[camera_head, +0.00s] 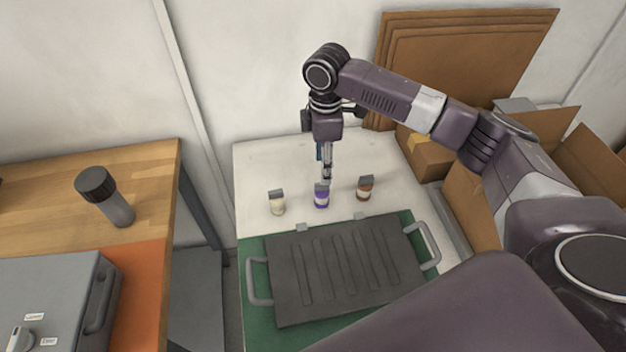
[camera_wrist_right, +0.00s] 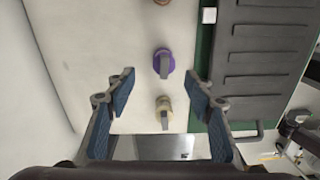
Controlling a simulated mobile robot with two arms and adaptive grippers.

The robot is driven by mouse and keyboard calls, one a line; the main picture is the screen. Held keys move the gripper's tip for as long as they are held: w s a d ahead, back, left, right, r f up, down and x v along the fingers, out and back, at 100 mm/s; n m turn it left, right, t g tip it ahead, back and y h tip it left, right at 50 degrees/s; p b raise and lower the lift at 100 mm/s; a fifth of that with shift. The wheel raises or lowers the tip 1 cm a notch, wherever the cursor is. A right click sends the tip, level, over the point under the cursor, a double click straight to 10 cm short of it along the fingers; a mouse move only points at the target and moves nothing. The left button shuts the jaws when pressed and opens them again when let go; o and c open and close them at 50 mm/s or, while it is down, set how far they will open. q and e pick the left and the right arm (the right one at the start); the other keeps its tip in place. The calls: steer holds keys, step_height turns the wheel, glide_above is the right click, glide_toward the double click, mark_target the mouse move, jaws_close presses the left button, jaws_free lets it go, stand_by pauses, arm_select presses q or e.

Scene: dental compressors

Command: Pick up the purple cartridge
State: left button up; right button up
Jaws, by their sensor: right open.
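The purple cartridge (camera_head: 321,196) stands upright on the white table between two other cartridges in the head view. It also shows in the right wrist view (camera_wrist_right: 163,62), beyond my fingertips and roughly between their lines. My right gripper (camera_head: 326,172) points down just behind and above the purple cartridge in the head view. In the right wrist view my right gripper (camera_wrist_right: 160,83) is open and empty. A cream cartridge (camera_head: 277,202) stands to the left of the purple one, and it shows closer to my fingers in the right wrist view (camera_wrist_right: 163,110). My left gripper is not in view.
A brown cartridge (camera_head: 365,188) stands right of the purple one. A dark ribbed case (camera_head: 345,268) with handles lies on a green mat (camera_head: 255,318) in front. Cardboard boxes (camera_head: 428,155) stand at the right. A wooden bench (camera_head: 150,205) is at the left.

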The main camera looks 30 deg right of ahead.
mark_target(321, 193)
steer(key=shift+s+a+f, duration=0.1)
steer(key=shift+s+f, duration=0.15)
steer(key=shift+f, duration=0.65)
steer(key=shift+s+f+p, duration=0.1)
steer(key=shift+f+p, duration=0.25)
steer(key=shift+p, duration=0.1)
steer(key=f, duration=0.2)
steer(key=f+p, duration=0.1)
steer(key=shift+a+f, duration=0.2)
steer(key=shift+f, duration=0.7)
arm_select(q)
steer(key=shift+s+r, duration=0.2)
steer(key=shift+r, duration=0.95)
arm_select(e)
steer(key=c, duration=1.2)
